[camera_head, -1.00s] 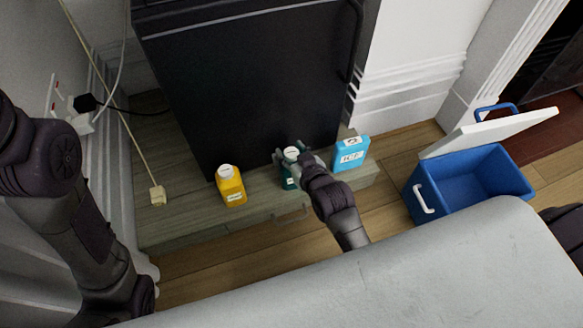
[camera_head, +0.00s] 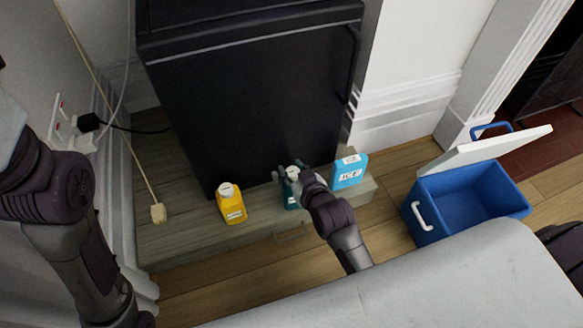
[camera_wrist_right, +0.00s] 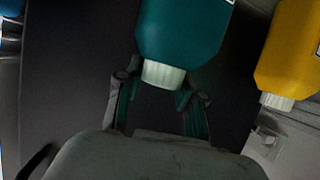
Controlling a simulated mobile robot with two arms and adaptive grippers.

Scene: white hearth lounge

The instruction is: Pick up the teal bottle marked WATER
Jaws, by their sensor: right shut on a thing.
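The teal bottle (camera_head: 290,198) with a white cap stands on the wooden platform in front of the black fridge, between a yellow bottle and a blue ICE box. My right gripper (camera_head: 290,174) is around its upper part and shut on it, partly covering it. In the right wrist view the teal bottle (camera_wrist_right: 182,30) shows cap downward in the picture, its cap between the fingers of my right gripper (camera_wrist_right: 160,90). The bottle's label is mostly hidden. My left arm shows at the left, but its gripper is out of view.
The yellow bottle (camera_head: 231,206) stands left of the teal one and the blue ICE box (camera_head: 350,172) right of it. The black fridge (camera_head: 250,105) rises close behind. An open blue cooler (camera_head: 424,227) is at the right. A plug on a cord (camera_head: 158,213) lies at the left.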

